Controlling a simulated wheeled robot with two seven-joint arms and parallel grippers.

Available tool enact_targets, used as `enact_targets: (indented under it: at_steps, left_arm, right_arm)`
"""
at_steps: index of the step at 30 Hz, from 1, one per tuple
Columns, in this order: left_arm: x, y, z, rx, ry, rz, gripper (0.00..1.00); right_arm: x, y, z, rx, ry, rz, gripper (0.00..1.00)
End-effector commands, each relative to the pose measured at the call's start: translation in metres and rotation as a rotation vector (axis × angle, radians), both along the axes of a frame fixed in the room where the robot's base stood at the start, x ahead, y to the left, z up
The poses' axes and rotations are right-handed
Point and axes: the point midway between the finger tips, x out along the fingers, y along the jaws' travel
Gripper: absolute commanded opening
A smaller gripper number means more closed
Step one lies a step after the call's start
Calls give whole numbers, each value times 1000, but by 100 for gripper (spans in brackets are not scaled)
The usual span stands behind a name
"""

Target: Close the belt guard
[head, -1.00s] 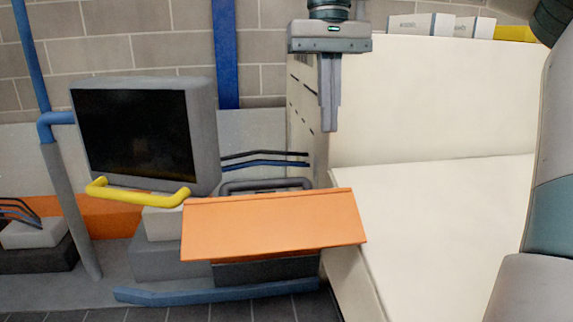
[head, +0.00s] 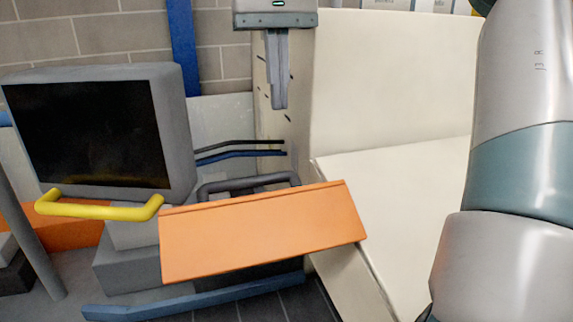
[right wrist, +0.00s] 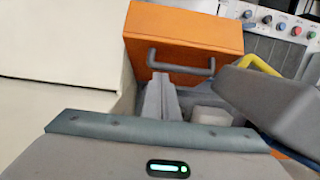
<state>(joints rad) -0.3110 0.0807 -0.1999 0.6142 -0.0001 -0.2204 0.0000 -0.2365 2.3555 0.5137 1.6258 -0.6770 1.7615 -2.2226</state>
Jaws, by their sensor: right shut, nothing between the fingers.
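The belt guard is an orange panel (head: 262,235), sticking out towards me and tilted, beside the cream machine body. A dark bar handle (head: 248,184) shows just behind its far edge. In the right wrist view the orange guard (right wrist: 185,32) is at the top, with its dark handle (right wrist: 181,65) on the near side. My right gripper (head: 279,105) is shut and empty, pointing down above and behind the guard. It appears apart from the guard. In the right wrist view its fingers (right wrist: 160,85) point towards the handle; contact cannot be told. My left gripper is not in view.
A grey-framed dark screen (head: 88,130) with a yellow handle (head: 100,209) stands left of the guard. The cream machine (head: 395,90) fills the right. Dark and blue cables (head: 240,150) run behind the handle. A blue bar (head: 190,302) lies low in front.

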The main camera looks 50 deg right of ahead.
Motion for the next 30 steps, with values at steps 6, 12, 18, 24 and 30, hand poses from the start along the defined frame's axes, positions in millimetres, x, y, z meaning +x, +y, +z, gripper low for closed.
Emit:
enact_targets:
  at_steps: [6, 12, 18, 24, 30]
  left_arm:
    - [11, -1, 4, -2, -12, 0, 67]
    - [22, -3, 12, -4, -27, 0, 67]
    - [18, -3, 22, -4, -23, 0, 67]
    - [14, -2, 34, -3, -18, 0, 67]
    - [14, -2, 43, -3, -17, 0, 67]
  right_arm:
    - [-2, 0, -12, 0, 2, 1, 0]
    - [-6, 3, -36, 0, 4, 1, 0]
    - [-11, 5, -71, 0, 4, 2, 0]
    - [-20, 11, -99, 0, 1, 3, 0]
    - [-36, 19, -111, 0, 1, 2, 0]
